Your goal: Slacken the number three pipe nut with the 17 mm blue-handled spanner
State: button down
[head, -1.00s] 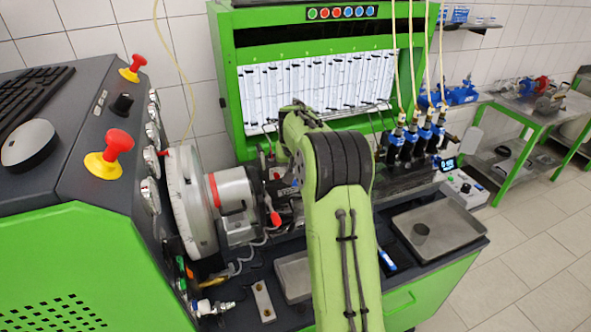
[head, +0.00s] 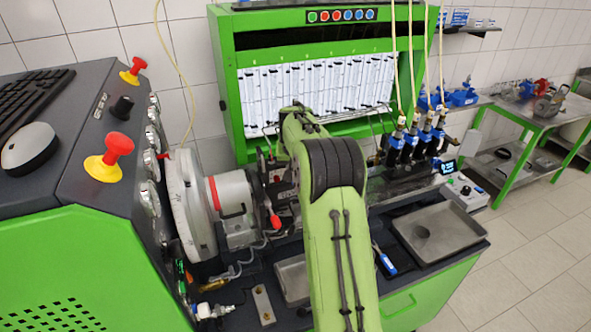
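A blue-handled tool (head: 385,262) lies on the bench top just right of my arm. Its grey shank runs up and left from the handle. Its jaw and size marking cannot be made out, so I cannot confirm that it is the 17 mm spanner. The pump (head: 285,203) sits mid-bench, partly covered by my arm. Thin metal pipes (head: 383,124) show behind my arm, below the glass tube panel. The number three pipe nut cannot be picked out. My gripper is hidden behind my own arm.
A grey drive unit with a large disc (head: 188,203) stands left of the pump. Blue-black injectors (head: 415,143) stand behind.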

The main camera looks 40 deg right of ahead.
dwell(0.4)
jog(key=shift+w+d, duration=0.25)
jog(key=shift+w, duration=0.1)
jog(key=shift+s+d, duration=0.1)
dwell(0.6)
jog(key=s+d+n+y, duration=0.1)
jog(key=d+n+y, duration=0.2)
jog(key=d+n, duration=0.4)
jog(key=shift+s+n+t+y, duration=0.2)
jog(key=shift+n+t+y, duration=0.15)
jog(key=shift+n, duration=0.75)
dwell(0.4)
jog(key=shift+a+m+b, duration=0.3)
jog(key=shift+b, duration=0.25)
jog(key=shift+s, duration=0.1)
